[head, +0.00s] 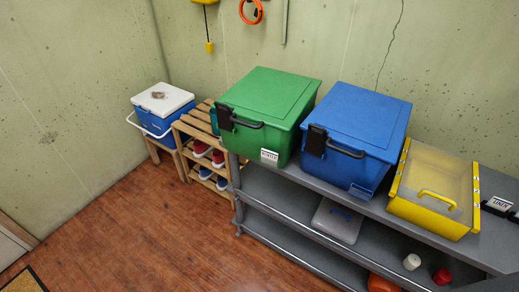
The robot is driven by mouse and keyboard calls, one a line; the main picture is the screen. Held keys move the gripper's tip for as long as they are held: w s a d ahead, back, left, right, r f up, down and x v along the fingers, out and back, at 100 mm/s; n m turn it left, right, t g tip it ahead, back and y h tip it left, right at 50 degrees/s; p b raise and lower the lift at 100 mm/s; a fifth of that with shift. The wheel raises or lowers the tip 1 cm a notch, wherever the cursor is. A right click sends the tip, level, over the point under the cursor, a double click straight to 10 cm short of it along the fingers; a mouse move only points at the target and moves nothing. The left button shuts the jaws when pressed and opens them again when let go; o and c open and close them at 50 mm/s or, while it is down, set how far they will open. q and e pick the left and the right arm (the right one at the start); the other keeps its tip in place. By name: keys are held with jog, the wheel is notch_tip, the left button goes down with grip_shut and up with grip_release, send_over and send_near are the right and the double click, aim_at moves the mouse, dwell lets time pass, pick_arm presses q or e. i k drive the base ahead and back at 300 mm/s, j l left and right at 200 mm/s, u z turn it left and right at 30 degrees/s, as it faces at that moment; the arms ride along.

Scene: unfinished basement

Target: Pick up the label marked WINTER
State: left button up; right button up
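A white label (269,156) with dark lettering is on the lower front of the green lidded bin (268,95), near its right corner. Its lettering is small and I cannot read it surely. A second white label (499,203) with dark lettering lies at the right end of the grey shelf unit, with black parts beside it; its word is also too small to read surely. The blue bin (365,113) has a blue label holder (361,191) low on its front, with no white label showing.
A yellow bin (432,205) with a clear lid stands right of the blue bin. The shelf unit's lower shelf holds a clear box (337,222), a white item (411,262) and red items. A wooden rack (205,160) with shoes and a cooler (162,108) stand left. The wooden floor (130,230) is open.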

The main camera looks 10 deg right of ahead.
aim_at(267, 154)
jog(key=i+j+z, duration=0.1)
jog(key=j, duration=0.25)
jog(key=i+j, duration=0.3)
jog(key=i+j+z, duration=0.15)
jog(key=j, duration=0.25)
jog(key=i+j, duration=0.2)
jog(key=j, duration=0.15)
jog(key=z, duration=0.05)
